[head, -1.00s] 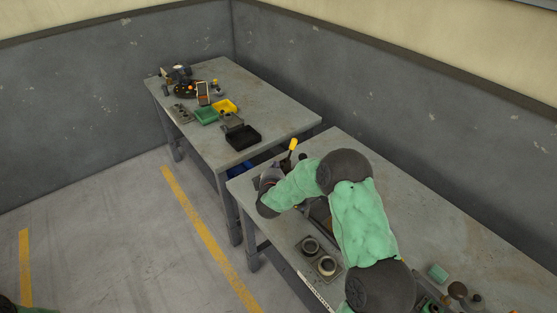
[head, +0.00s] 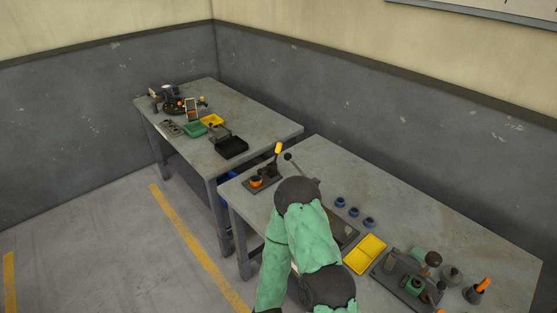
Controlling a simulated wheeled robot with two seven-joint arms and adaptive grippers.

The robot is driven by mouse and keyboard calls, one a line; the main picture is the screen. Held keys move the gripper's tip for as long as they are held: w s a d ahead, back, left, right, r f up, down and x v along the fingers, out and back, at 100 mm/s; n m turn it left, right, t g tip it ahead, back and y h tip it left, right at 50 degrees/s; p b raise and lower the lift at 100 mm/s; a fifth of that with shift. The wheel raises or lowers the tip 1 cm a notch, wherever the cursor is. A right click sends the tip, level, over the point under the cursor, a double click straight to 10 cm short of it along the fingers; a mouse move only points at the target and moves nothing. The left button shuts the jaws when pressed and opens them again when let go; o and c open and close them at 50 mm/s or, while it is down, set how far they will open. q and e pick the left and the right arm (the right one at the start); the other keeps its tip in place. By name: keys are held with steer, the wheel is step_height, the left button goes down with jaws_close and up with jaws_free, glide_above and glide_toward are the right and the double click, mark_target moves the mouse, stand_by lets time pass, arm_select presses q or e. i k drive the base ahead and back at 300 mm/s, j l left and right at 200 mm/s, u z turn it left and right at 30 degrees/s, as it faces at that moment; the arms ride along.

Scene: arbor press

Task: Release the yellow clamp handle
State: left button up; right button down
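The yellow clamp handle (head: 278,148) stands up, tilted slightly right, at the left end of the near bench. Its dark clamp base (head: 264,186) lies on the bench, with an orange and dark round part (head: 256,181) on its left side. Nothing of mine touches the handle. One of my green-sleeved arms crosses the front middle of the picture, to the right of and below the clamp. Its forearm runs down to the bottom edge, and its gripper is out of view. My other gripper is not in view either.
A dark lever with a round knob (head: 288,157) rises beside the handle. Several blue rings (head: 353,211), a yellow tray (head: 365,254) and a fixture with green parts (head: 413,283) are farther right. The far bench (head: 260,118) holds trays and tools.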

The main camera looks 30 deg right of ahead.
mark_target(278, 147)
steer(key=i+j+z, duration=0.15)
steer(key=z, duration=0.25)
steer(key=i+j+z, duration=0.25)
steer(key=z, duration=0.2)
steer(key=i, duration=0.1)
